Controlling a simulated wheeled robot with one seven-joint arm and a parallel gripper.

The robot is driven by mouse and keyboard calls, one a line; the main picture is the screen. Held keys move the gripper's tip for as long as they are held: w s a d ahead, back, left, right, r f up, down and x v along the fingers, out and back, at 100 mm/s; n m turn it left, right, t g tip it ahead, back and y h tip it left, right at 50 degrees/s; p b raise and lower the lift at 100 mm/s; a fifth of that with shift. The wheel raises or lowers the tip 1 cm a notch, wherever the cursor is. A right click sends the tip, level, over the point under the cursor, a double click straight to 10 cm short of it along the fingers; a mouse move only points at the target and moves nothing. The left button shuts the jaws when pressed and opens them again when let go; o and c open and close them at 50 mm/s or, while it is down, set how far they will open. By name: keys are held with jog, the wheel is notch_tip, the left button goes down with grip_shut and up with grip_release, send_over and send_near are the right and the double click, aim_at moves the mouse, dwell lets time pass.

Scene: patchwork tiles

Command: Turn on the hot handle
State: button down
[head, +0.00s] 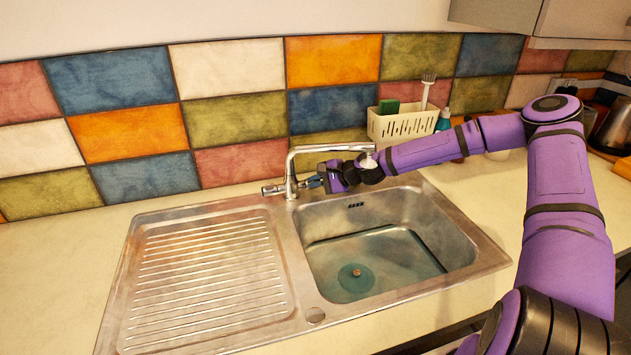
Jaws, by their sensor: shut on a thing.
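A chrome tap (290,165) stands upright at the back edge of the sink, with its spout reaching right over the basin. Its left handle (271,190) sticks out to the left and is clear of my gripper. My gripper (318,181) comes in from the right, below the spout, and is shut on the tap's right handle (311,182). The fingers partly hide that handle. No hot or cold marking is legible on either handle. I cannot tell whether water runs from the spout; its end is close to my wrist.
The steel sink has a basin (460,236) at right and a ribbed drainboard (205,275) at left, both empty of dishes. A cream caddy (391,127) with a green sponge and brush stands behind my arm. A tiled wall is close behind the tap.

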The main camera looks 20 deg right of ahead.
jog(key=shift+s+d+f+n+t+y, duration=0.1)
jog(key=shift+s+f+n+t+y, duration=0.1)
jog(key=shift+f+n+t, duration=0.25)
jog(key=shift+s+f+n+t+y, duration=0.1)
jog(key=shift+f+n+t+y, duration=0.15)
jog(key=shift+t, duration=0.4)
jog(key=shift+s+f+n+t+y, duration=0.15)
jog(key=shift+f+n+t+y, duration=0.25)
jog(key=shift+n+t, duration=0.45)
jog(key=c, duration=1.3)
grip_release()
jog(key=shift+o, duration=0.2)
jog(key=v, duration=1)
jog(key=shift+s+d, duration=0.3)
jog(key=shift+f, duration=0.1)
